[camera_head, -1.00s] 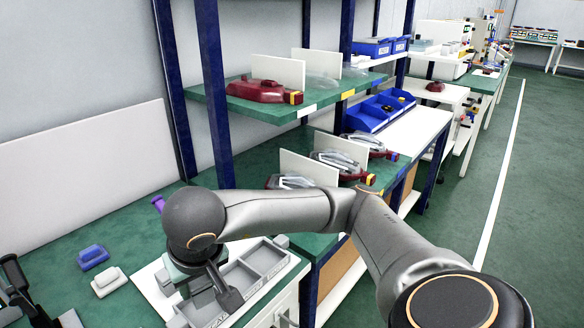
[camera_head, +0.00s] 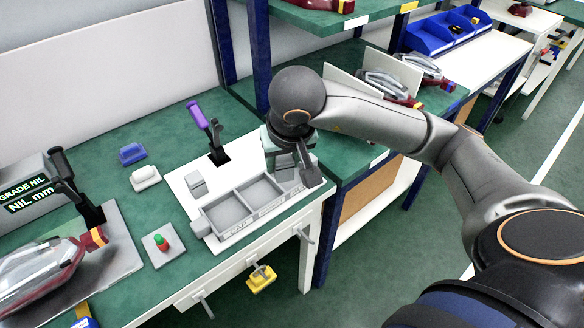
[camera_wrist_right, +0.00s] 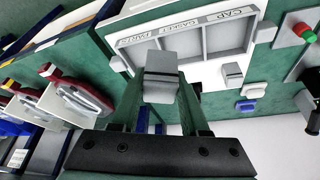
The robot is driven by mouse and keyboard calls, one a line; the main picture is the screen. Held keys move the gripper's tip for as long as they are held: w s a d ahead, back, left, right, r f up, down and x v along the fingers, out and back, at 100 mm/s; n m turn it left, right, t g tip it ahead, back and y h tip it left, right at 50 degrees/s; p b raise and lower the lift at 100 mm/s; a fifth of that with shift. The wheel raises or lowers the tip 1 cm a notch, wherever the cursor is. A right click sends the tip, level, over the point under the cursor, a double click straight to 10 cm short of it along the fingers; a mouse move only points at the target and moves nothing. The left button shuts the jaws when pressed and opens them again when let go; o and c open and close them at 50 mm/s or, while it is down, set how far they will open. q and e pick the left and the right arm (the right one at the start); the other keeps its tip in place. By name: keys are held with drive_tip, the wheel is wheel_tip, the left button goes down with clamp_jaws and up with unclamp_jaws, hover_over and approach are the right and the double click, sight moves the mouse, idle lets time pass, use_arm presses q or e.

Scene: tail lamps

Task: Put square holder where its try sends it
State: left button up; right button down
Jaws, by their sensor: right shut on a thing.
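My right gripper (camera_head: 306,180) is over the right end of a grey tray (camera_head: 238,232). In the right wrist view its two fingers (camera_wrist_right: 165,100) are shut on a grey square holder (camera_wrist_right: 160,68). The holder overlaps the edge of the tray in that view; its height above it is hard to judge. The tray has labelled compartments; CAP and GASKET (camera_wrist_right: 183,27) can be read. The two compartments clear of my arm look empty. A display (camera_head: 30,195) at the left reads GRADE NIL and NIL mm. My left gripper is not in view.
A grey block (camera_head: 195,183) stands beside the tray. A clamp with a purple handle (camera_head: 197,117), blue (camera_head: 132,153) and white (camera_head: 145,178) blocks and a red-green button box (camera_head: 162,246) are to the left. A tail lamp (camera_head: 40,272) lies at lower left. Shelves stand right.

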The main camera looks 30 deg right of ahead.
drive_tip(key=w+d+f, duration=0.2)
drive_tip(key=f, duration=0.1)
drive_tip(key=w+d+f, duration=0.3)
drive_tip(key=shift+w+f, duration=0.2)
drive_tip(key=shift+w, duration=0.15)
drive_tip(key=shift+w+d+f, duration=0.15)
drive_tip(key=shift+d+f, duration=0.1)
drive_tip(key=shift+f, duration=0.05)
drive_tip(key=shift+w+d+f, duration=0.1)
drive_tip(key=shift+w+f, duration=0.05)
drive_tip(key=shift+f, duration=1.55)
drive_tip(key=shift+f+b, duration=0.2)
drive_tip(key=shift+b, duration=0.15)
drive_tip(key=c, duration=0.7)
unclamp_jaws()
drive_tip(key=shift+r, duration=0.15)
